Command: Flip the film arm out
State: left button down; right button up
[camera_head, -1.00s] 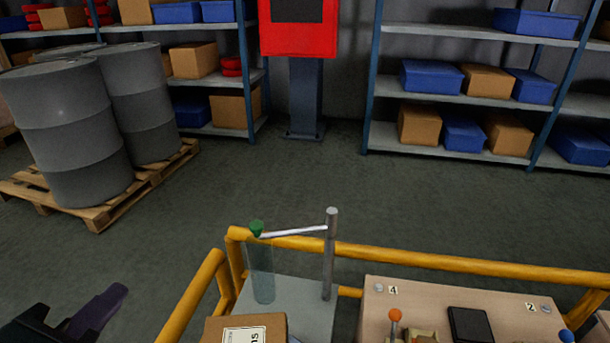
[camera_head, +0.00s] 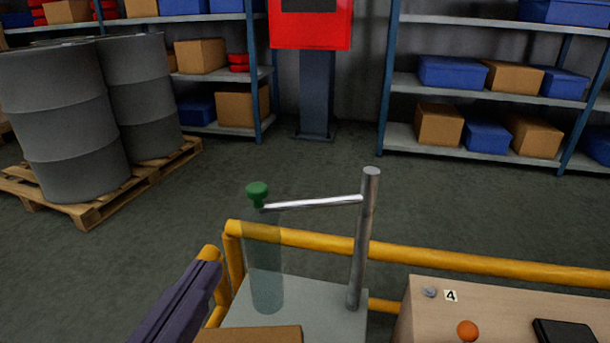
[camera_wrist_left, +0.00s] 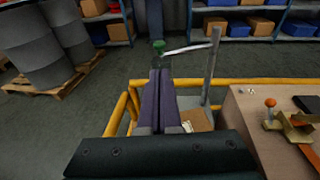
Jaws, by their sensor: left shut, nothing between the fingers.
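The film arm (camera_head: 312,203) is a thin silver bar reaching left from the top of an upright grey post (camera_head: 363,240). A green knob (camera_head: 257,190) sits at its left end, above a translucent film (camera_head: 265,265). The post stands on a light grey plate (camera_head: 325,312). My left gripper (camera_head: 208,268) is shut and empty, to the left of the film and lower than the knob, apart from it in the head view. In the left wrist view, its closed fingers (camera_wrist_left: 160,72) point toward the green knob (camera_wrist_left: 158,46), just beyond their tips. My right gripper is not in view.
A yellow rail (camera_head: 450,258) runs behind the post and turns forward at the left. A wooden-topped table (camera_head: 425,315) with an orange knob (camera_head: 467,330) is at right. A cardboard box (camera_head: 250,335) sits in front of the plate. Open floor lies beyond the rail.

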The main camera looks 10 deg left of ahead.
aim_at(252, 193)
pick_arm(q)
jog(key=w, duration=0.4)
jog(key=w+a+f+b, duration=0.1)
jog(key=w, duration=0.4)
jog(key=w+f, duration=0.1)
jog(key=w, duration=0.3)
jog(key=shift+w+a+f+b, duration=0.15)
jog(key=shift+w+f+b, duration=0.1)
jog(key=shift+w+b, duration=0.1)
jog(key=shift+w+r, duration=0.1)
jog(key=shift+w+a+m+h+p, duration=0.25)
jog(key=shift+w+m+h+p, duration=0.05)
jog(key=shift+h+p, duration=0.15)
jog(key=w, duration=0.1)
jog(key=w+a+m+h, duration=0.1)
jog(key=w+m+h, duration=0.1)
jog(key=shift+w+a+h, duration=0.15)
jog(key=shift+a+h, duration=0.1)
jog(key=shift+a, duration=0.15)
jog(key=shift+w+a, duration=0.1)
jog(key=shift+w, duration=0.25)
jog(key=shift+s+a+f, duration=0.15)
jog(key=shift+f, duration=0.1)
